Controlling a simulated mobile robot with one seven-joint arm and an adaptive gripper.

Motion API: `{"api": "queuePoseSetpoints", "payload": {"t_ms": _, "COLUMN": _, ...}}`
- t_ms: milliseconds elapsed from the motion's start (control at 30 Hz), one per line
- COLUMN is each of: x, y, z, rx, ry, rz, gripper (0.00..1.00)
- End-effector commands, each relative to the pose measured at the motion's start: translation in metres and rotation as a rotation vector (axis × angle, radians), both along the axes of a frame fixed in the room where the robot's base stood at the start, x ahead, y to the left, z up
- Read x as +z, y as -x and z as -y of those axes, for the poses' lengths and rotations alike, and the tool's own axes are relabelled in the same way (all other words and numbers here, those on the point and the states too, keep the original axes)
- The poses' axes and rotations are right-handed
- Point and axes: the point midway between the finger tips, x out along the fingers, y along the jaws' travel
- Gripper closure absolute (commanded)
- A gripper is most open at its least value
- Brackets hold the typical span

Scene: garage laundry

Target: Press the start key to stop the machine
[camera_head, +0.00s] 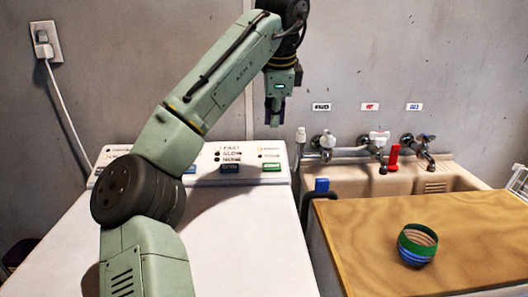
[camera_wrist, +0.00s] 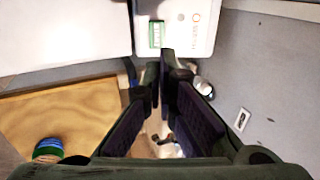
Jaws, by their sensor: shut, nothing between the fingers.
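The white washing machine (camera_head: 235,240) has a raised control panel along its back edge. A green key (camera_head: 271,167) sits at the panel's right end, with a small indicator and lettering above it. The key also shows in the wrist view (camera_wrist: 156,34), just beyond my fingertips. My gripper (camera_head: 274,122) points down above the panel's right end, apart from the green key. It is shut and empty; its fingers (camera_wrist: 160,68) also show in the wrist view.
A sink with several taps (camera_head: 325,142) stands right of the machine. A wooden board (camera_head: 365,235) lies in front of it, bearing a striped bowl (camera_head: 417,244). The wall is close behind the panel.

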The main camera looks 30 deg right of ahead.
Motion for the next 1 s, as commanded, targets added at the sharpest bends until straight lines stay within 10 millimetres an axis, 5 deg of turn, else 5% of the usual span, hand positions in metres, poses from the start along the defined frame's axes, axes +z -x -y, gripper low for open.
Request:
{"api": "queuePoseSetpoints", "payload": {"t_ms": 467, "x": -0.007, "y": -0.003, "z": 0.001, "rx": 0.000, "ry": 0.000, "rz": -0.001, "gripper": 1.00}}
{"api": "queuePoseSetpoints", "payload": {"t_ms": 1000, "x": -0.099, "y": -0.038, "z": 0.017, "rx": 0.001, "ry": -0.001, "rz": -0.001, "gripper": 1.00}}
